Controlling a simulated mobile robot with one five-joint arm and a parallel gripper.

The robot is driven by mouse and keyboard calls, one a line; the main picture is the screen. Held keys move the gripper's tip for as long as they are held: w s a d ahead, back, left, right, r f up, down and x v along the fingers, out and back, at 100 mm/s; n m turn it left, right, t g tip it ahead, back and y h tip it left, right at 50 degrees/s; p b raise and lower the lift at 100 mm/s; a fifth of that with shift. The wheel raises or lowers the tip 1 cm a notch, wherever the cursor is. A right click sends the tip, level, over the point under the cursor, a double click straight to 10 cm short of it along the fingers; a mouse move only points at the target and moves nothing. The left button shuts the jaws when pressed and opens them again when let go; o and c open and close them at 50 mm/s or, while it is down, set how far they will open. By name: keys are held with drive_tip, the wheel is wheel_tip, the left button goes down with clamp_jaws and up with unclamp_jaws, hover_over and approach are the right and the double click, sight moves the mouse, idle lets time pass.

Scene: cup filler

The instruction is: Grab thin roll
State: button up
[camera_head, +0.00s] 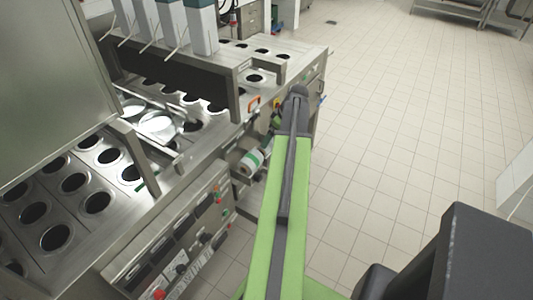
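A roll (251,162), white with a green band, sits at the side of the steel machine, just left of my arm. It is small in the picture, and I cannot tell whether it is the thin roll. My green and dark grey arm reaches up from the bottom middle to a dark joint beside the machine's right end. My gripper does not show clearly; the parts beyond that joint are hidden or too small to make out.
The steel cup-filling machine (185,190) with rows of round holes fills the left side. Its control panel (185,255) faces the aisle. A white cabinet (516,182) stands at the right edge. The tiled floor (400,120) between them is clear.

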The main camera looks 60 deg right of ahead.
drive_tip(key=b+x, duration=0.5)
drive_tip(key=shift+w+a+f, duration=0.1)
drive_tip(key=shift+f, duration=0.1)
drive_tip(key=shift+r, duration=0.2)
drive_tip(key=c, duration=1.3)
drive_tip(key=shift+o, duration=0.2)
drive_tip(key=shift+p, duration=0.3)
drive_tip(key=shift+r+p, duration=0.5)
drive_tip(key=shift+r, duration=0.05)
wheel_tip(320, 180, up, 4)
drive_tip(key=p, duration=0.4)
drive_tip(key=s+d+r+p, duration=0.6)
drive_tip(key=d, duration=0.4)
